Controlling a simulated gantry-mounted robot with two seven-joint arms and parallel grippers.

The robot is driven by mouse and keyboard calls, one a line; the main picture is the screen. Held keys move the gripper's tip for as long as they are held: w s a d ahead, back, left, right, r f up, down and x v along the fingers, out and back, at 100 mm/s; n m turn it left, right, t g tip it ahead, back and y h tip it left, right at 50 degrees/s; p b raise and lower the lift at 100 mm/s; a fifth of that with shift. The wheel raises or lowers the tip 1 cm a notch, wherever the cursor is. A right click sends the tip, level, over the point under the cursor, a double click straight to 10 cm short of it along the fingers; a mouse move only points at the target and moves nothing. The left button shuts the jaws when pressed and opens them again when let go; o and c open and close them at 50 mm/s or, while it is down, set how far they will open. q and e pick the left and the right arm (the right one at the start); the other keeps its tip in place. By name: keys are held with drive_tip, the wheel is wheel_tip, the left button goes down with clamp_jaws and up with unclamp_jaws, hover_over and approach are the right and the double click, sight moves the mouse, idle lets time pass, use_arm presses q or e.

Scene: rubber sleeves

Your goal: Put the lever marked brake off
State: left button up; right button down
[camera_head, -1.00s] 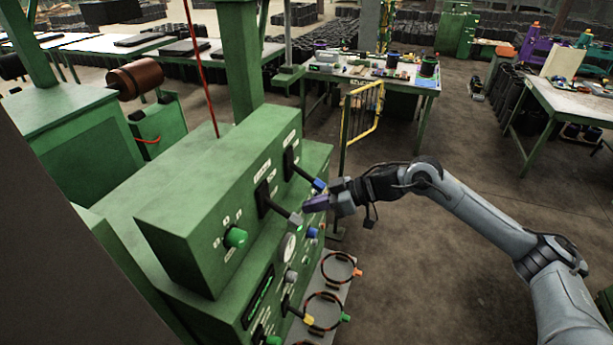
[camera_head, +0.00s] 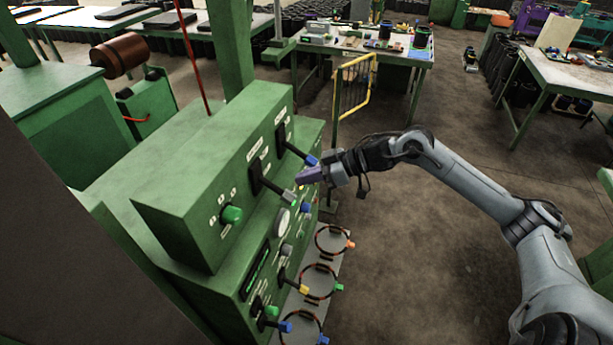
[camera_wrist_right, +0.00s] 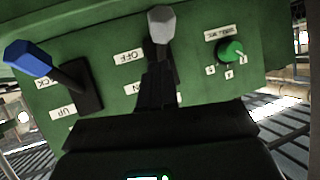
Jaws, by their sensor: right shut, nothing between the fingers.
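The green control box carries two black levers. The lever with the grey knob (camera_head: 289,196) sticks out and down from the panel. In the right wrist view, that grey-knobbed lever (camera_wrist_right: 161,27) has plates beside it that seem to read OFF and ON. Its name plate is too small to read. The blue-knobbed lever (camera_head: 311,160) is further along the panel and also shows in the right wrist view (camera_wrist_right: 28,58). My right gripper (camera_head: 302,178) is shut and empty, between the two knobs and close to the grey one; contact cannot be told. My left gripper is out of view.
A green rotary knob (camera_head: 231,214) is on the same panel. Below are a round gauge (camera_head: 282,222), smaller switches and several ring-shaped pieces (camera_head: 333,241) on a grey shelf. A yellow guard rail (camera_head: 355,88) stands behind my right arm. The floor to the right is open.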

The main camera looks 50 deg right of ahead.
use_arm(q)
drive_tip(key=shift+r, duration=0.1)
use_arm(e)
drive_tip(key=shift+r, duration=0.1)
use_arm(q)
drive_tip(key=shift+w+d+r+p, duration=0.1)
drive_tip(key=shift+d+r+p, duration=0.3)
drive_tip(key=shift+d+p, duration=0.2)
use_arm(e)
drive_tip(key=w+d+v, duration=0.1)
drive_tip(key=v, duration=1.2)
drive_tip(key=shift+w+d, duration=0.2)
drive_tip(key=shift+d, duration=0.1)
